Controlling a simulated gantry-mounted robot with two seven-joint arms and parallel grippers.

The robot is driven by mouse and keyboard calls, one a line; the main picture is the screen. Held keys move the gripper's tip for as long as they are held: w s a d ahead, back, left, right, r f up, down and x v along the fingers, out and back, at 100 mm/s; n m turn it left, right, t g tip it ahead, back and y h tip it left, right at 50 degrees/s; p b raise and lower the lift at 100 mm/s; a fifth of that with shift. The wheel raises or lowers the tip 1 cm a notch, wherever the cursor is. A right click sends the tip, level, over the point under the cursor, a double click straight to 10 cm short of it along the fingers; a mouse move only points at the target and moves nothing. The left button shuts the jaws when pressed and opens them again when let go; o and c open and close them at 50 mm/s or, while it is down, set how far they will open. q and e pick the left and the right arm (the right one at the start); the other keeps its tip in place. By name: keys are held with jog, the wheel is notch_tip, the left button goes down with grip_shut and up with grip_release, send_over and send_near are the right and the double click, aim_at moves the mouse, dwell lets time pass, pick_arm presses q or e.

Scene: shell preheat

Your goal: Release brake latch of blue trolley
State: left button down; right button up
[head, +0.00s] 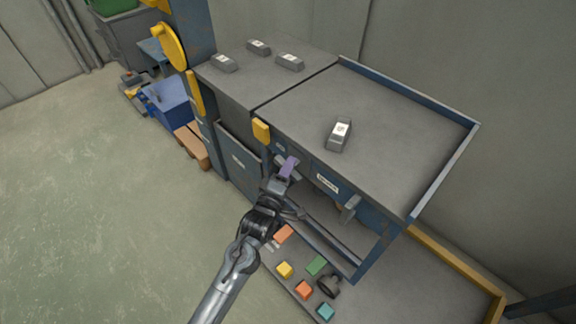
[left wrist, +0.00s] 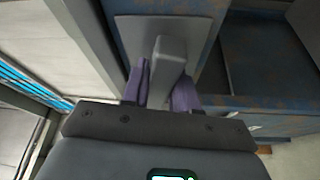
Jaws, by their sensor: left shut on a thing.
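The blue trolley (head: 385,215) has a grey top with a raised blue rim and a front panel with a white label. My left gripper (head: 287,169) is at the left part of its front, below a yellow block. In the left wrist view, its purple fingers (left wrist: 160,88) are shut on a grey latch handle (left wrist: 170,52) that stands out from a grey plate. In the head view the gripper mostly hides this handle. A second grey handle (head: 350,207) shows farther right on the front. My right gripper is not in view.
A grey block (head: 339,134) with a white label lies on the trolley top, and several more lie on the adjoining surface at left. Coloured blocks (head: 284,269) lie on a low surface below. A blue bin (head: 168,100) stands at far left. The left floor is clear.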

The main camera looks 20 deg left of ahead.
pick_arm(q)
jog(key=m+t+p, duration=0.1)
jog(key=m, duration=0.3)
jog(key=shift+r+h+p, duration=0.1)
jog(key=shift+h+p, duration=0.25)
jog(key=shift+h, duration=0.05)
jog(key=m+t+h+p, duration=0.1)
jog(key=m, duration=0.3)
jog(key=shift+h, duration=0.4)
jog(key=m+h, duration=0.1)
jog(key=m, duration=0.2)
jog(key=m+h, duration=0.1)
jog(key=m, duration=0.2)
jog(key=shift+m+h, duration=0.3)
jog(key=shift+h, duration=0.1)
jog(key=shift+m+h, duration=1.6)
jog(key=shift+m, duration=1.2)
jog(key=shift+m+g, duration=0.3)
jog(key=c, duration=1)
grip_release()
jog(key=shift+o, duration=0.2)
